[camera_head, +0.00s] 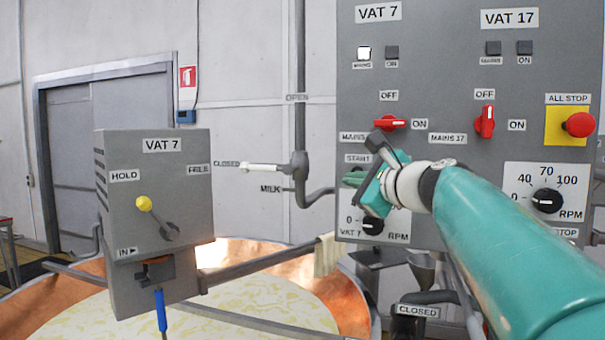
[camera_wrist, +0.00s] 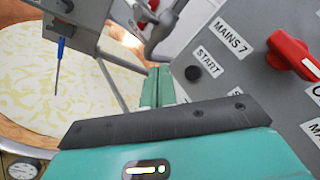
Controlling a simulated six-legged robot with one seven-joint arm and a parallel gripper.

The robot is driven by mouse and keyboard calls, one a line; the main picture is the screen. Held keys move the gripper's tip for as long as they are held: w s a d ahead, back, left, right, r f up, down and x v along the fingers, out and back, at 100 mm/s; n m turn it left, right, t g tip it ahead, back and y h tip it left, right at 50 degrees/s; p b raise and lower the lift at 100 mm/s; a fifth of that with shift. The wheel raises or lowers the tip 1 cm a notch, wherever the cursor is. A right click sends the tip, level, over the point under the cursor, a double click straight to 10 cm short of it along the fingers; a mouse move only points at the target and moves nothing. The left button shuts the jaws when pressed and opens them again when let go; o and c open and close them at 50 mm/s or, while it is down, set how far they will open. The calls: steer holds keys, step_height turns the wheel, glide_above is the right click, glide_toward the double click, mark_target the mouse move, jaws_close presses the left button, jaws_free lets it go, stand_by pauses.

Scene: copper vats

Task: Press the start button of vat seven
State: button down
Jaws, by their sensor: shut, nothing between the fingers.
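The grey control panel (camera_head: 435,70) carries a VAT 7 column on its left. The START label (camera_head: 357,158) shows there in the head view; the button below it is hidden behind my gripper. In the wrist view the start button (camera_wrist: 193,73) is a small dark round knob beside its START label (camera_wrist: 207,61). My gripper (camera_head: 352,179) has its teal fingers closed together and empty, in front of the panel's lower left. In the wrist view the fingertips (camera_wrist: 159,70) appear just left of the button; whether they touch the panel I cannot tell.
The red Mains 7 switch (camera_head: 390,124) points to ON, and the white mains lamp (camera_head: 364,53) is lit. The VAT 17 switch (camera_head: 485,121) and the red all-stop button (camera_head: 579,124) are to the right. A grey VAT 7 box (camera_head: 155,190) stands over the copper vat (camera_head: 350,305).

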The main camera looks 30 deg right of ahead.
steer(key=w+d, duration=0.3)
steer(key=d, duration=0.2)
steer(key=shift+w, duration=0.4)
stand_by(1.7)
steer(key=shift+w+d, duration=0.25)
steer(key=shift+d, duration=0.05)
steer(key=shift+w+d, duration=0.3)
steer(key=shift+d, duration=0.1)
stand_by(0.9)
steer(key=shift+s+a, duration=0.55)
steer(key=shift+a, duration=0.15)
steer(key=shift+a, duration=0.1)
steer(key=s+a, duration=0.1)
steer(key=a, duration=0.1)
steer(key=s+a, duration=0.1)
steer(key=s, duration=0.1)
steer(key=shift+a, duration=0.4)
